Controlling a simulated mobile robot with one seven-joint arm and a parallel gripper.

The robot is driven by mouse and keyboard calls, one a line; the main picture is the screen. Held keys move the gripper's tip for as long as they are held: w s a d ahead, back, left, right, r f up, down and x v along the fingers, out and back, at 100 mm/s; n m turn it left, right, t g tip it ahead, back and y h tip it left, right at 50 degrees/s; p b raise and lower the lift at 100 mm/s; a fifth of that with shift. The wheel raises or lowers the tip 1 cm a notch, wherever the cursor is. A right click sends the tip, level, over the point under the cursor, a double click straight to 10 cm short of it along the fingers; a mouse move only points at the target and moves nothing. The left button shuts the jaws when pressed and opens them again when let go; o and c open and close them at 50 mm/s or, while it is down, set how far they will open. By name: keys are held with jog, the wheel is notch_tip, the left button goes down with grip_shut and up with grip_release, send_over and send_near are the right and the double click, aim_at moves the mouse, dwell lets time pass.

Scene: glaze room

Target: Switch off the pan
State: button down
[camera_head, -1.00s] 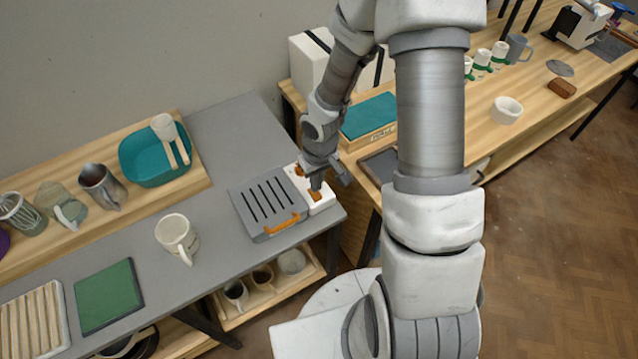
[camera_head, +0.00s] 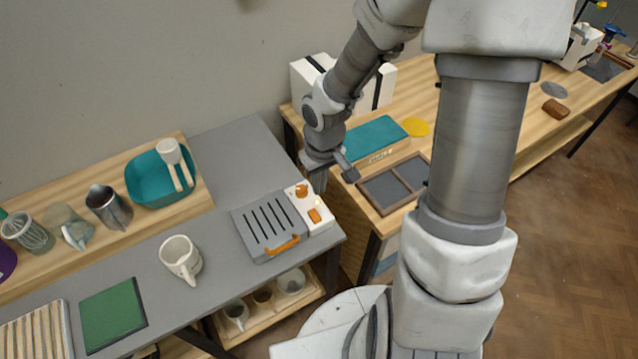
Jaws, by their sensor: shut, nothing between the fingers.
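The pan (camera_head: 262,228) is a grey slotted box with an orange handle (camera_head: 283,245) at its front, on the right end of the grey counter.
A white mug (camera_head: 180,258) and a green board (camera_head: 112,313) are on the counter (camera_head: 235,140) left of the pan. A teal basin (camera_head: 150,185) sits on the wooden shelf behind.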

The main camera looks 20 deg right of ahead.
aim_at(314, 211)
jog(key=shift+w+d+r+m+b, duration=0.1)
jog(key=shift+w+m+b, duration=0.15)
jog(key=shift+m+b, duration=2.1)
jog(key=shift+w+f+m+b, duration=0.2)
jog(key=shift+m+b, duration=0.75)
jog(key=shift+m, duration=2.7)
jog(key=shift+w+d+r+m+b, duration=0.1)
jog(key=shift+w+r+m+b, duration=0.2)
jog(key=shift+m+b, duration=2.05)
jog(key=shift+f+m+p, duration=0.15)
jog(key=shift+m+p, duration=0.5)
jog(key=shift+p, duration=0.05)
jog(key=f, duration=0.4)
jog(key=w+f+b, duration=0.1)
jog(key=f, duration=0.4)
jog(key=w+f+b, duration=0.1)
jog(key=f, duration=0.3)
jog(key=shift+a+f, duration=0.3)
jog(key=shift+f, duration=0.1)
